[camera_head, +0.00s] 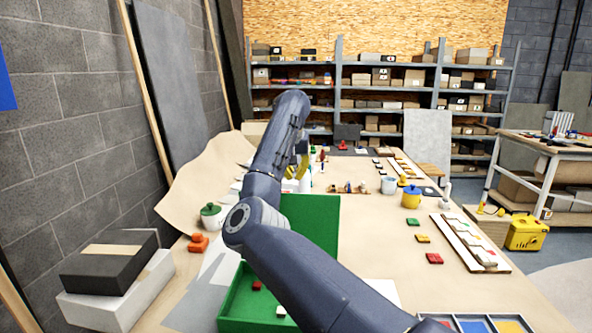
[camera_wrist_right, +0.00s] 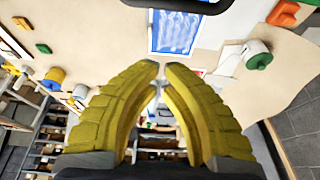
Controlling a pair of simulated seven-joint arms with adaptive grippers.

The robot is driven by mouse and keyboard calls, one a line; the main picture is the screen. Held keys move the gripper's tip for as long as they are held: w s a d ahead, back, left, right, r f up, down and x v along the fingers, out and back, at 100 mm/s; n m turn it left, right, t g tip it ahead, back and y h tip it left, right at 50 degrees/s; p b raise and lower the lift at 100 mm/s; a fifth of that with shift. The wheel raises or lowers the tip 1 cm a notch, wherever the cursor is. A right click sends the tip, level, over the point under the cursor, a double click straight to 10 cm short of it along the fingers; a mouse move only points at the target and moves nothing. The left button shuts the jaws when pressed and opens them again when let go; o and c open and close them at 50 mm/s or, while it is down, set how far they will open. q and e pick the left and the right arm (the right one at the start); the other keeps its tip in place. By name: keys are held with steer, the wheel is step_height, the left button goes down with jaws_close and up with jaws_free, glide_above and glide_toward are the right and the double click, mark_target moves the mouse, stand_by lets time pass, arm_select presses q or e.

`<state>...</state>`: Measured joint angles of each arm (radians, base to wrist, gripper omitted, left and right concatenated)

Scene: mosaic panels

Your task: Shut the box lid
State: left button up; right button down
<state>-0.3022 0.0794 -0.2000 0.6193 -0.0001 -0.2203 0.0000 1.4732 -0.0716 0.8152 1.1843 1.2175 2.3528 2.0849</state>
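The green box (camera_head: 235,312) stands open at the front of the table. Its green lid (camera_head: 322,222) stands raised at the back of the box. A small red piece and a small white piece lie inside. My right arm crosses in front of the box and lid and hides parts of both. My right gripper (camera_head: 303,166), with yellow fingers, is beyond the lid. In the right wrist view, the fingertips (camera_wrist_right: 161,68) almost meet with nothing between them. The box and lid cannot be made out in that view. My left gripper is not in view.
A black box (camera_head: 108,265) on a white box stands at the left. A green-lidded pot (camera_head: 211,216) and orange pieces (camera_head: 198,243) are left of the green box. A yellow pot (camera_head: 411,197), loose tiles and a tile panel (camera_head: 470,243) lie to the right.

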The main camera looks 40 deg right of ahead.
step_height(320, 180, down, 6)
steer(key=s+a, duration=0.1)
steer(key=shift+s+r, duration=0.15)
steer(key=shift+s, duration=0.1)
stand_by(0.4)
steer(key=shift+a, duration=0.15)
